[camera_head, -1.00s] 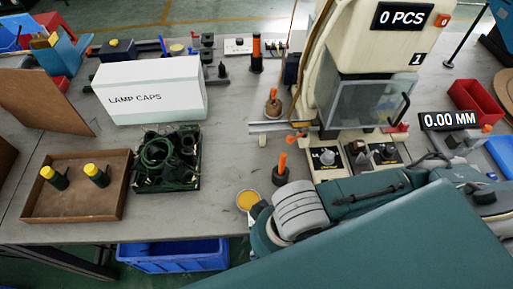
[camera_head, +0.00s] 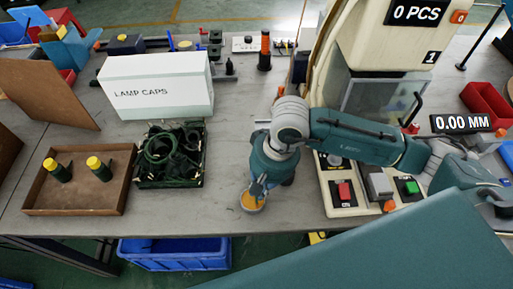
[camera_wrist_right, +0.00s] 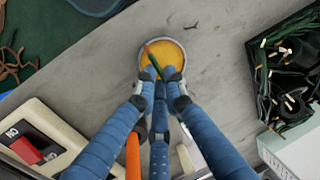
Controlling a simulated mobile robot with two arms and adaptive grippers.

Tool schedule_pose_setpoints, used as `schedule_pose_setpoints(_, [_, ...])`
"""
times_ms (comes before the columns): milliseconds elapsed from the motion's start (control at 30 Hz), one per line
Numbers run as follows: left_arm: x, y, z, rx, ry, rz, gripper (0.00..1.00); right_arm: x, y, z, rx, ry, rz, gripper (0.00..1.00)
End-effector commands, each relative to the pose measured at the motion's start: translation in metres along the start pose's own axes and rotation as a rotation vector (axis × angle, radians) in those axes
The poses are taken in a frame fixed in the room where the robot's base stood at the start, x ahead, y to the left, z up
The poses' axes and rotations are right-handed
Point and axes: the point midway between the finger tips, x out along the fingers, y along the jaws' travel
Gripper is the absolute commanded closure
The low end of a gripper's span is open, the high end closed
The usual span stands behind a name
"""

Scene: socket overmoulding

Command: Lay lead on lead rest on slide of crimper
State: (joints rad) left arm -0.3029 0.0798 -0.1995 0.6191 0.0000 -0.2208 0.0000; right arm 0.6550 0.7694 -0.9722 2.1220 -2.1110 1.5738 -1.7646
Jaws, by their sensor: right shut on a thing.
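The crimper (camera_head: 385,52) is the cream machine at the right, with a "0 PCS" display and a clear guard. Its slide (camera_head: 262,122) is mostly hidden behind my right arm; the lead rest cannot be made out. My right gripper (camera_head: 257,190) points down over a small round dish (camera_head: 249,206) with a yellow-orange inside. In the right wrist view the gripper (camera_wrist_right: 163,76) is shut on a thin dark green piece with an orange-brown end, seemingly a lead (camera_wrist_right: 152,60), above the dish (camera_wrist_right: 174,54). My left gripper is out of view.
A crate of green leads (camera_head: 141,180) stands left of the dish, with a "LAMP CAPS" box (camera_head: 160,98) behind it. A brown tray (camera_head: 80,205) holds two yellow-topped green parts. A button panel (camera_head: 345,205) is right of my gripper. An orange handle (camera_wrist_right: 133,155) stands near the fingers.

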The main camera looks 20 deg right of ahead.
Motion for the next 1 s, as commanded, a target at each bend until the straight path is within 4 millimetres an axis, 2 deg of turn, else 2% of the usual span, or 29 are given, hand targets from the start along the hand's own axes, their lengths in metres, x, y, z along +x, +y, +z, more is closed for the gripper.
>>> schedule_pose_setpoints(33, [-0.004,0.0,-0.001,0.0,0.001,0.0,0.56,-0.002,-0.001,-0.015,0.005,0.003,0.0,1.0])
schedule_pose_setpoints(300, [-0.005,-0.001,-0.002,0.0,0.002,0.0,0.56,-0.001,-0.001,-0.088,0.004,0.002,-0.001,1.0])
schedule_pose_setpoints(500, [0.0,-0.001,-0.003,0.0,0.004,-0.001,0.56,0.0,-0.001,-0.126,0.001,0.002,-0.002,1.0])
schedule_pose_setpoints(767, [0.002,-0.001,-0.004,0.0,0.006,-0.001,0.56,-0.001,-0.001,-0.145,0.0,0.002,-0.001,1.0])
schedule_pose_setpoints(900, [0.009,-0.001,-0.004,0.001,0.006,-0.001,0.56,0.023,0.005,-0.144,0.0,-0.004,0.0,1.0])
schedule_pose_setpoints(1000, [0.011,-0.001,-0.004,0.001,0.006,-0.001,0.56,0.033,0.007,-0.144,-0.001,-0.001,-0.001,1.0])
